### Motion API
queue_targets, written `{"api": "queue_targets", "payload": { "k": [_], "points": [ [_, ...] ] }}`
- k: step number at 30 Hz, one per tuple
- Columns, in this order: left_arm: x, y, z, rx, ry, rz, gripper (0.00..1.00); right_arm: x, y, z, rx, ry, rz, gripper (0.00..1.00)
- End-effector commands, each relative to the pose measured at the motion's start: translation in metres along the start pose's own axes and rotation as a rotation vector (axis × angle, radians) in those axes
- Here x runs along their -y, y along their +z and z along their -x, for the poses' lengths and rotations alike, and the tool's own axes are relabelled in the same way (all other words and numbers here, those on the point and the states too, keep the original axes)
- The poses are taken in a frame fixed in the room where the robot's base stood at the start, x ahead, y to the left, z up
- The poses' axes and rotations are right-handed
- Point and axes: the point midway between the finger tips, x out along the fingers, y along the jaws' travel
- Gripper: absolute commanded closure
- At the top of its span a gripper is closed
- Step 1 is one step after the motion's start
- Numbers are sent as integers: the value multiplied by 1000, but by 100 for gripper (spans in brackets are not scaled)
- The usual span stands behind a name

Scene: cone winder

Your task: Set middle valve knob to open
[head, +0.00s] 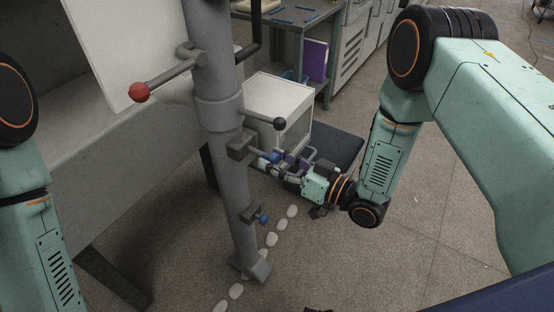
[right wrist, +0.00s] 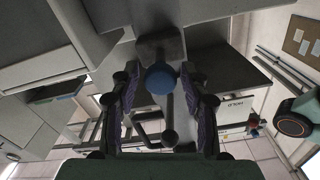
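A grey upright post (head: 222,130) carries small grey blocks with knobs. A blue round knob (head: 273,157) sits on the block partway down the post, and it also shows in the right wrist view (right wrist: 160,78). My right gripper (head: 281,164) is at this knob. In the right wrist view its two purple-padded fingers stand apart on either side of the knob, with a narrow gap showing at each side. A second blue knob (head: 262,219) is lower on the post. I cannot tell the knob's setting. My left gripper is out of view.
A red-ball lever (head: 140,92) juts left from the post, and a black-ball lever (head: 280,123) juts right just above my right gripper. A white box (head: 278,98) stands behind. White oval pieces (head: 272,240) lie in a line beside the post's foot. Floor at right is clear.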

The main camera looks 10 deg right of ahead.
Motion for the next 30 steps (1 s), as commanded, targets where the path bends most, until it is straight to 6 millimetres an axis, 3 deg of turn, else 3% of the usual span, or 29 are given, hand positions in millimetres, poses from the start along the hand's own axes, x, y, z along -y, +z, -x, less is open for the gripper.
{"api": "queue_targets", "payload": {
  "k": [13, 30],
  "points": [
    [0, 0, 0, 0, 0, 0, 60, -1, -1, 6, -1, 1, 1, 46],
    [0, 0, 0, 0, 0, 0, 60, -1, -1, 92, -2, 4, 0, 46]
  ]
}}
